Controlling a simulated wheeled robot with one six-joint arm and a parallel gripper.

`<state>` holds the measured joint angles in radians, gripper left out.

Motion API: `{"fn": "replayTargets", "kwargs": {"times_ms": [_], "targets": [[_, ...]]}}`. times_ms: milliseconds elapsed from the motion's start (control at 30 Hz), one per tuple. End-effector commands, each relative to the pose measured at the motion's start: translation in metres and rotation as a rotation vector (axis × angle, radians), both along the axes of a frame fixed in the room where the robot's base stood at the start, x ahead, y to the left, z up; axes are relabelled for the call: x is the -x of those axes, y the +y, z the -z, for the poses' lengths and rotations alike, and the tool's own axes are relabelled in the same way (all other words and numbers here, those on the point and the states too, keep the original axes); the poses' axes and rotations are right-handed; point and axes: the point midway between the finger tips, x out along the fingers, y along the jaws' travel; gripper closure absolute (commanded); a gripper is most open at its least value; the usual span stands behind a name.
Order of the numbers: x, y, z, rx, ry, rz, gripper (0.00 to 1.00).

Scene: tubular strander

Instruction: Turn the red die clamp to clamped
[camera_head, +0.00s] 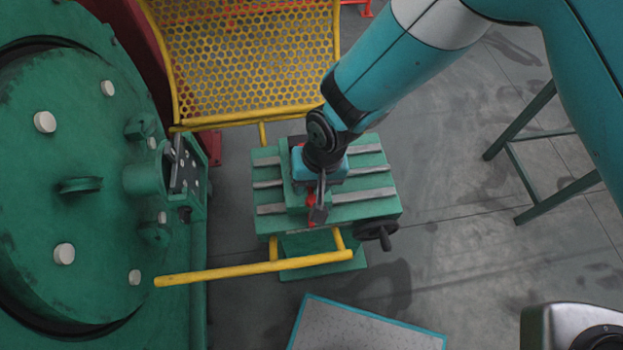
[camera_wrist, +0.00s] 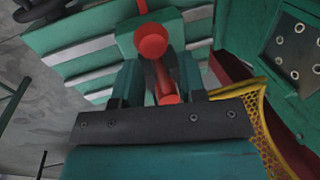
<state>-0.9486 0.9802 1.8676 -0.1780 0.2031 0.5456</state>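The red die clamp shows in the wrist view as a round red knob (camera_wrist: 152,41) with a red lever running down from it. It sits on a green block (camera_wrist: 170,22) on the slotted green table. My gripper (camera_wrist: 160,80) has one finger on each side of the red lever. Gaps seem to show between lever and fingers, so it looks open around the lever. In the head view my gripper (camera_head: 318,184) points down over the table, and only small red parts of the clamp (camera_head: 311,200) show beside it.
The green slotted table (camera_head: 365,195) has a black handwheel (camera_head: 376,233) at its front right. A yellow bar (camera_head: 255,267) crosses in front. A yellow mesh guard (camera_head: 245,55) stands behind, and the large green machine (camera_head: 60,190) is left. The floor to the right is partly clear.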

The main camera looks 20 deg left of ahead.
Motion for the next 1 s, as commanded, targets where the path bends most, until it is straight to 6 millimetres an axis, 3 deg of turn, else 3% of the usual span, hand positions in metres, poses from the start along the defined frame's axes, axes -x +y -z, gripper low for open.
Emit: {"fn": "replayTargets", "kwargs": {"times_ms": [267, 700, 1000], "targets": [[-0.004, -0.001, -0.017, -0.006, -0.006, 0.002, 0.62], [-0.012, -0.020, -0.122, -0.006, -0.005, 0.001, 0.62], [-0.016, -0.029, -0.166, -0.002, -0.001, 0.000, 0.62]]}}
